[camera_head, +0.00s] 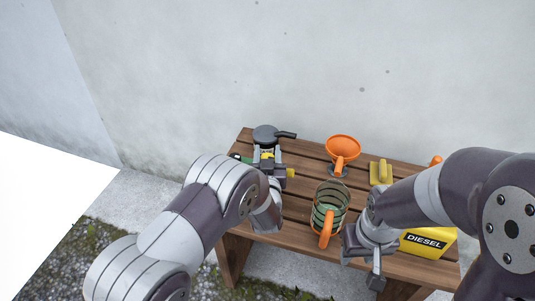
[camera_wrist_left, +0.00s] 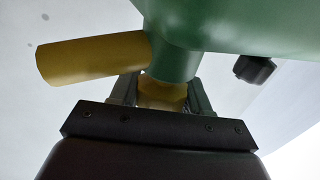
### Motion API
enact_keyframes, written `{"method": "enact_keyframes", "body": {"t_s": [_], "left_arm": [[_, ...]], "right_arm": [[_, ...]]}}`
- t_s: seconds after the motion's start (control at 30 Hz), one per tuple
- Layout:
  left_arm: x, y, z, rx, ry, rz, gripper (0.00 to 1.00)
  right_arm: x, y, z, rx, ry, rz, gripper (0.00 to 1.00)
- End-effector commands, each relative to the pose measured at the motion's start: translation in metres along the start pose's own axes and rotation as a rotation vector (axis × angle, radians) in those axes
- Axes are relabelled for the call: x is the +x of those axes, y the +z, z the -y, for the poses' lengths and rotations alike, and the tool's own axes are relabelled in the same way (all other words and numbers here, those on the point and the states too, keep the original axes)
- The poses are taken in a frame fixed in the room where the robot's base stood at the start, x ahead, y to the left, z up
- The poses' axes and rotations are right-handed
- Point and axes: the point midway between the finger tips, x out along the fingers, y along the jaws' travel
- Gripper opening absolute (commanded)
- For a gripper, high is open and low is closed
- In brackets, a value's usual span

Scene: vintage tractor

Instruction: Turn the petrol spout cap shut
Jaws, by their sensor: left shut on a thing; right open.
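The green petrol can (camera_wrist_left: 240,25) fills the top of the left wrist view, with a green neck (camera_wrist_left: 175,62) and a thick yellow tube (camera_wrist_left: 92,58) beside it. My left gripper (camera_wrist_left: 160,92) is shut on a yellow part, apparently the spout cap (camera_wrist_left: 162,96), at the end of the neck. In the head view my left gripper (camera_head: 267,153) is at the bench's left end. It and my arm hide most of the can, leaving a little green (camera_head: 246,160) and yellow (camera_head: 290,173). My right gripper (camera_head: 361,264) is open and empty at the bench's front edge.
On the wooden bench (camera_head: 300,185) are a dark round pan-like thing (camera_head: 265,134), an orange funnel (camera_head: 342,147), a yellow block (camera_head: 380,172), a green jug (camera_head: 329,200) with an orange handle and a yellow DIESEL can (camera_head: 425,243). A wall stands behind. A black knob (camera_wrist_left: 255,69) juts from the can.

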Motion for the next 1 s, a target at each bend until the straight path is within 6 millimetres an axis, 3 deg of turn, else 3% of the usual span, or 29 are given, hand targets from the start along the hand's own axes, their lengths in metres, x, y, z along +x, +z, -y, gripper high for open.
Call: {"method": "enact_keyframes", "body": {"t_s": [0.27, 1.0], "left_arm": [[0.0, 0.001, 0.0, 0.0, 0.11, 0.0, 0.16], [-0.004, 0.002, -0.011, -0.001, 0.767, 0.001, 0.16]], "right_arm": [[0.004, 0.0, 0.0, 0.0, 0.0, 0.0, 0.43], [0.023, 0.003, 0.0, 0.0, 0.0, 0.0, 0.43]]}}
